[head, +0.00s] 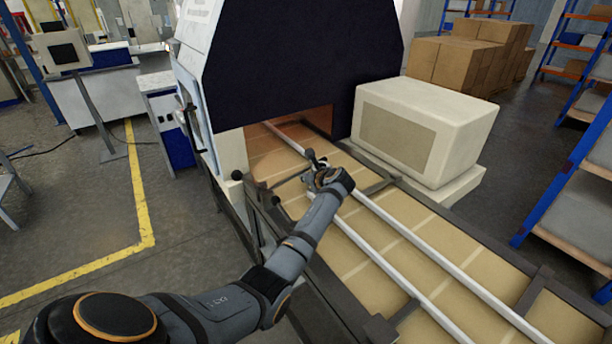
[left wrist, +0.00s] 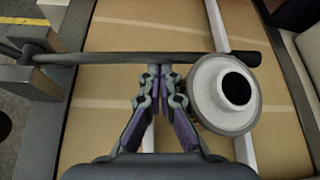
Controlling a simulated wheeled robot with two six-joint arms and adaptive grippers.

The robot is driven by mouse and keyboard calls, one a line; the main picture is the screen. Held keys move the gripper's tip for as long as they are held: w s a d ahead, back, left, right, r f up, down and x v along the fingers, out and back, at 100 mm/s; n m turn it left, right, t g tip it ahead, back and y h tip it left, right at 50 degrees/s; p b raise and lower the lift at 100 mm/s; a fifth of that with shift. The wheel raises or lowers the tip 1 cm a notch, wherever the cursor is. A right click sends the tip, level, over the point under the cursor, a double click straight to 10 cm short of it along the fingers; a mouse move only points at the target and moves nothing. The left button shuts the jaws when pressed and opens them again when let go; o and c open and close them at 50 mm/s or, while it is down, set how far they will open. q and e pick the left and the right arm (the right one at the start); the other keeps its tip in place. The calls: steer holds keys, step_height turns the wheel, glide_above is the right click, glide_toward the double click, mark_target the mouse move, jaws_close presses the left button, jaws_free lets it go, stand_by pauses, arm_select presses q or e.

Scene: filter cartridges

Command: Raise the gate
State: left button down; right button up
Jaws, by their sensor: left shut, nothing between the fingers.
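The gate is a dark bar (left wrist: 110,58) lying level across the belt in the left wrist view, joined to a grey bracket (left wrist: 30,74) at the left side. In the head view the bar (head: 288,179) shows just outside the machine's opening. My left gripper (left wrist: 159,82) is shut and empty, with its fingertips right at the near side of the bar; I cannot tell whether they touch it. In the head view this gripper (head: 312,178) is small and partly hidden by its own wrist. A white round cartridge (left wrist: 205,84) with a black centre stands right of the fingers, close to the bar.
The tan conveyor belt (head: 365,262) with two pale rails runs into a dark-hooded machine (head: 290,60). A cream box-shaped unit (head: 425,125) stands beside the belt on the right. Shelving (head: 580,190) is farther right. Open floor with yellow lines lies left.

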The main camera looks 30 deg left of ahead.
arm_select(q)
steer(key=s+a+r+n+t+p, duration=0.4)
steer(key=s+r+n+t+p, duration=0.2)
steer(key=s+r+p, duration=0.3)
step_height(320, 180, up, 3)
steer(key=shift+s+f+n+t+h, duration=0.1)
steer(key=shift+s+n+t+h, duration=0.2)
steer(key=shift+n, duration=0.4)
steer(key=shift+w, duration=0.1)
